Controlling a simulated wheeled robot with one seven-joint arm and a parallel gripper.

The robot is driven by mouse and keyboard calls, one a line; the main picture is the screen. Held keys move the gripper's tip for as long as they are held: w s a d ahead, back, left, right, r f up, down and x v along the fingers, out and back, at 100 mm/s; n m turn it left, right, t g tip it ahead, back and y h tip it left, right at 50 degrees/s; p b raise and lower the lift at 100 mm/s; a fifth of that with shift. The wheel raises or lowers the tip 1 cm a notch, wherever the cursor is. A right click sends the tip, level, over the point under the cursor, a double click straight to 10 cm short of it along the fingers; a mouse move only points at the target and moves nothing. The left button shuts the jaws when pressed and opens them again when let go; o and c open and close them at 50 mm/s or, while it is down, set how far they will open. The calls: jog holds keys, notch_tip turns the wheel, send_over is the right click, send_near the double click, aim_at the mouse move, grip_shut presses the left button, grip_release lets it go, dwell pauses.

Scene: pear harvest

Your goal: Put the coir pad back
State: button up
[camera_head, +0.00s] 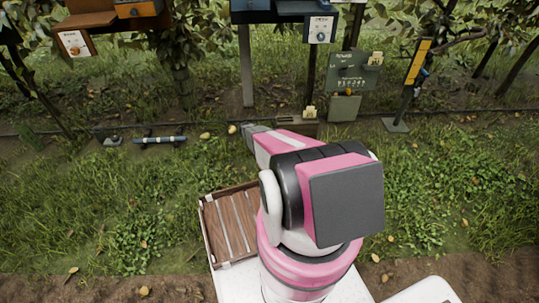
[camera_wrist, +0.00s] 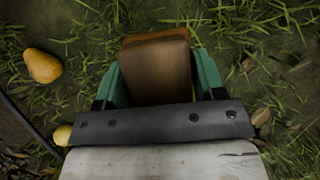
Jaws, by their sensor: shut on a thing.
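My gripper (camera_wrist: 160,68) has green fingers on both sides of a brown, block-like piece (camera_wrist: 155,75) with a lighter orange-brown far edge. I take this to be the coir pad. The fingers are shut on it, and it sits over grassy ground in the wrist view. Its lower part is hidden behind the dark bar of my gripper. In the head view my arm reaches away toward the grass, and its end (camera_head: 250,130) shows near a low box (camera_head: 297,126). The held pad cannot be made out there.
A slatted wooden crate (camera_head: 232,226) stands left of my arm. A yellow pear (camera_wrist: 43,66) lies on the grass left of my gripper. Open grass lies right.

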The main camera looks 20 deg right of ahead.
jog(key=d+f, duration=0.2)
jog(key=d, duration=0.1)
jog(key=w+d+f, duration=0.1)
jog(key=d, duration=0.2)
jog(key=d+f, duration=0.2)
jog(key=d, duration=0.1)
jog(key=shift+w+f, duration=0.3)
jog(key=shift+w, duration=0.1)
notch_tip(320, 180, down, 4)
jog(key=shift+f, duration=0.1)
jog(key=o, duration=1.1)
jog(key=shift+c, duration=0.2)
